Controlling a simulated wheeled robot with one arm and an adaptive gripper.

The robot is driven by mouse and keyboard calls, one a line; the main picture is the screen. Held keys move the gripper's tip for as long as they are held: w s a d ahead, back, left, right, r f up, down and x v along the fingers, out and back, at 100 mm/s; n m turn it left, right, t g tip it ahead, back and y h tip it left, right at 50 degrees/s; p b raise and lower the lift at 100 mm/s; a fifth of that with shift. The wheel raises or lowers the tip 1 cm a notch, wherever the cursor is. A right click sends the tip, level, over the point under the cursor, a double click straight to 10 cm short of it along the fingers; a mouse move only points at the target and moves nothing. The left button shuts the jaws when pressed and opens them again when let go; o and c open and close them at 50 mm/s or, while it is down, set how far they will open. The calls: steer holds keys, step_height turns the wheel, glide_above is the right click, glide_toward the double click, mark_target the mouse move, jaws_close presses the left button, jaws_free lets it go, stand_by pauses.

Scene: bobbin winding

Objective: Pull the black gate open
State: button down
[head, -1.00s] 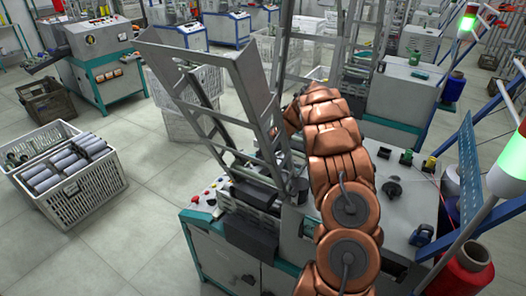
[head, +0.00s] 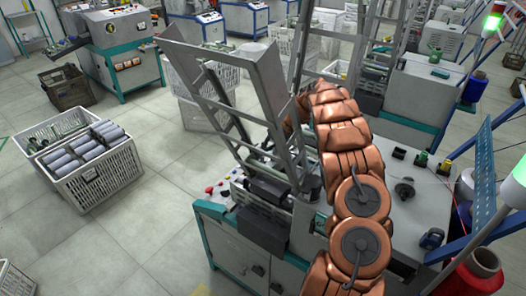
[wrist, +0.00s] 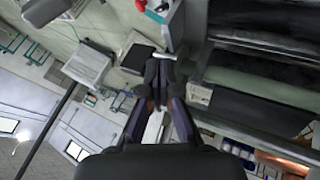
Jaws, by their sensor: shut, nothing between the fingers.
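The winding machine (head: 310,235) stands at lower centre in the head view. A black block (head: 262,232) sticks out from its front, below a dark bar (head: 268,190); I cannot tell which is the gate. In the wrist view, long dark panels (wrist: 262,75) fill the right side. My gripper (wrist: 167,62) is shut and empty, left of these panels. A small pale metal rod (wrist: 160,54) shows at the fingertips; contact with it is unclear. In the head view my copper arm reaches behind the upright frame, and the gripper is hidden.
A tall grey chute frame (head: 262,85) rises from the machine beside my arm. A white crate of grey bobbins (head: 98,185) stands on the floor at left. A blue perforated rail (head: 484,178) and red spool (head: 478,275) are at right.

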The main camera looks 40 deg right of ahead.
steer(key=w, duration=0.1)
steer(key=w+a, duration=0.1)
steer(key=shift+w, duration=0.3)
steer(key=shift+s+d+f+b, duration=0.1)
steer(key=shift+s+b, duration=0.3)
steer(key=shift+b, duration=0.1)
steer(key=s, duration=0.1)
steer(key=s+d+b, duration=0.1)
steer(key=s+d, duration=0.1)
steer(key=shift+s+r+b, duration=0.3)
steer(key=shift+r, duration=0.05)
steer(key=b+v, duration=0.2)
steer(key=v, duration=0.7)
steer(key=shift+w+a+r, duration=0.1)
steer(key=shift+w, duration=0.05)
